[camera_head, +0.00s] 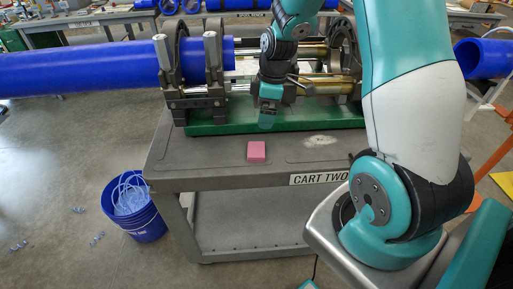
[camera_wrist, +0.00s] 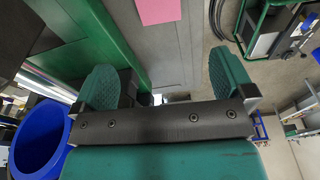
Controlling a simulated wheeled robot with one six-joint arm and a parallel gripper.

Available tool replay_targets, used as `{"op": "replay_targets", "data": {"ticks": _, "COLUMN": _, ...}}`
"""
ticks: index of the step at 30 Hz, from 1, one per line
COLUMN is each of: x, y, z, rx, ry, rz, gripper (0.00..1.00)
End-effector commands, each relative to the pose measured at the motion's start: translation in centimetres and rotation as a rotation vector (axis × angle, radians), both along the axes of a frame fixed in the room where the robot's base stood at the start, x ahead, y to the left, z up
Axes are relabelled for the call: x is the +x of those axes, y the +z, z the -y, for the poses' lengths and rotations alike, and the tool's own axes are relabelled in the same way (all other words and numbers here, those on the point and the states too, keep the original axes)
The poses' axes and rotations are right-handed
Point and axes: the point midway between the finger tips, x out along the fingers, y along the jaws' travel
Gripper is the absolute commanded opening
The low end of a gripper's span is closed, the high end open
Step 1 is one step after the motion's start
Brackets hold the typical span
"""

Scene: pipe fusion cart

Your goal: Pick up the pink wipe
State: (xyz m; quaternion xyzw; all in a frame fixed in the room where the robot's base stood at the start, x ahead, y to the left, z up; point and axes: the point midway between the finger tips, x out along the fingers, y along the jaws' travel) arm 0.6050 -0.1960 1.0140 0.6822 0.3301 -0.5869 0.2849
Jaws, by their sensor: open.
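In the wrist view the wipe (camera_wrist: 158,11) is at the top edge, partly cut off, beyond and between my fingers. My gripper (camera_head: 267,119) hangs over the cart, behind and slightly right of the wipe, apart from it. In the wrist view my gripper (camera_wrist: 166,84) shows its two green pads spread wide with nothing between them.
A green-based pipe fusion machine (camera_head: 290,120) stands behind the wipe, clamping a long blue pipe (camera_head: 80,72) on the left. A blue bucket (camera_head: 135,207) stands on the floor left of the cart. A whitish patch (camera_head: 320,140) marks the cart top. The cart top around the wipe is clear.

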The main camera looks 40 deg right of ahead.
Motion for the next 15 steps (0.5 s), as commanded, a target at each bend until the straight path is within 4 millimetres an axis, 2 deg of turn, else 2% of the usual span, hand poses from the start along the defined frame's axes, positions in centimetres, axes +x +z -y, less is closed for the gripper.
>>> {"op": "replay_targets", "data": {"ticks": 3, "x": 0.1, "y": -2.8, "z": -0.4, "rx": 0.003, "ry": 0.0, "rz": -0.008, "gripper": 1.0}}
{"op": "replay_targets", "data": {"ticks": 9, "x": 0.5, "y": -7.0, "z": -0.8, "rx": 0.002, "ry": -0.002, "rz": -0.005, "gripper": 1.0}}
{"op": "replay_targets", "data": {"ticks": 15, "x": 0.8, "y": -9.3, "z": -1.1, "rx": 0.002, "ry": -0.003, "rz": -0.002, "gripper": 1.0}}
